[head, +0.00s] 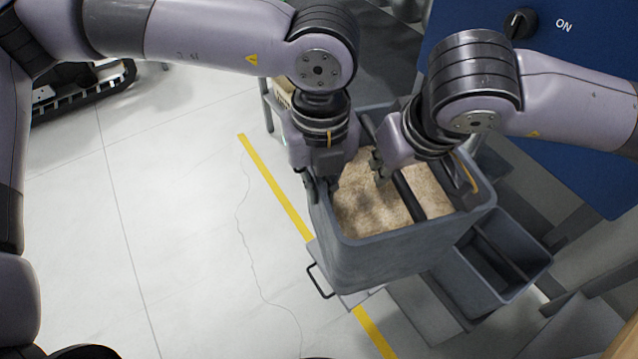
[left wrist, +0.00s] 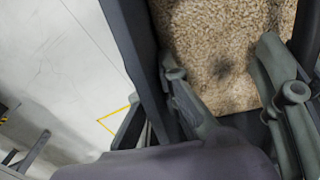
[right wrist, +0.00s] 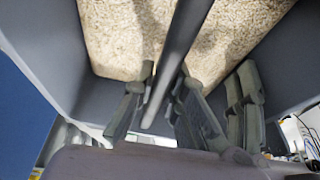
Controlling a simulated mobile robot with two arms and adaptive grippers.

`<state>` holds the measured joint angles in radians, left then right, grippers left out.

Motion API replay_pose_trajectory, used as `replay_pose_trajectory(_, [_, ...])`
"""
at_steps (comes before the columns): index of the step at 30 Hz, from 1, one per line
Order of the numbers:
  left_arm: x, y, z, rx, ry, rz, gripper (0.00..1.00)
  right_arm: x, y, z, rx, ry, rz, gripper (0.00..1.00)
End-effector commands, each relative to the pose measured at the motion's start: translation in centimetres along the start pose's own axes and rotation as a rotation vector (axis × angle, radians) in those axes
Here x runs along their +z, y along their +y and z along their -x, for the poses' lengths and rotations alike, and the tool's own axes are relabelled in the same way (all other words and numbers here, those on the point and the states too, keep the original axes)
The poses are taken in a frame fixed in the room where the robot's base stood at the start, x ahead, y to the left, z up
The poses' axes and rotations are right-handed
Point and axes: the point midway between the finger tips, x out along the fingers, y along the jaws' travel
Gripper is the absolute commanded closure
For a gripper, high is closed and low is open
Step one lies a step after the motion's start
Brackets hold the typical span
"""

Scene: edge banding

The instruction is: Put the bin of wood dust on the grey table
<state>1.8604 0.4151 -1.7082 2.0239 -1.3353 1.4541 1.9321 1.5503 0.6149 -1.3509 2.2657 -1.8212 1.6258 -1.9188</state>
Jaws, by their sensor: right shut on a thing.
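The bin of wood dust (head: 405,255) is a grey, open-topped box with tan dust inside and a dark bar across its top. It also shows in the left wrist view (left wrist: 140,45) and the right wrist view (right wrist: 55,45). My left gripper (head: 322,190) is at the bin's left rim, fingers apart, with the wall between them; I see no firm grip. My right gripper (head: 380,165) is over the dust, its fingers closed around the dark bar (right wrist: 180,50). I cannot make out a grey table in these views.
A smaller grey open container (head: 505,260) is at the right of the bin, low down. A blue cabinet (head: 590,130) marked ON stands at the right. A yellow floor line (head: 275,185) runs past the bin. The pale floor (head: 170,220) at the left is clear.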

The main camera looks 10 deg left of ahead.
Motion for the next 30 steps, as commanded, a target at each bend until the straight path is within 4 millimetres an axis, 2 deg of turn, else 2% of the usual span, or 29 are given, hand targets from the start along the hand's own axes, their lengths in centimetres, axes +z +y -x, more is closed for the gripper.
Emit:
replay_pose_trajectory(1, [-0.1,-0.9,0.6,-0.032,-0.005,-0.011,1.0,-0.1,-0.9,0.3,-0.026,0.01,0.014,0.87])
replay_pose_trajectory(11, [-0.2,-0.7,0.4,-0.027,-0.001,-0.011,1.0,-0.2,-0.7,0.2,-0.022,0.01,0.011,0.65])
replay_pose_trajectory(25, [-0.1,-0.5,0.3,-0.021,0.0,-0.005,1.0,-0.1,-0.5,0.2,-0.016,0.006,0.006,0.64])
replay_pose_trajectory(30, [-0.1,-0.5,0.3,-0.02,-0.001,-0.004,1.0,-0.2,-0.4,1.6,-0.016,0.009,0.005,0.64])
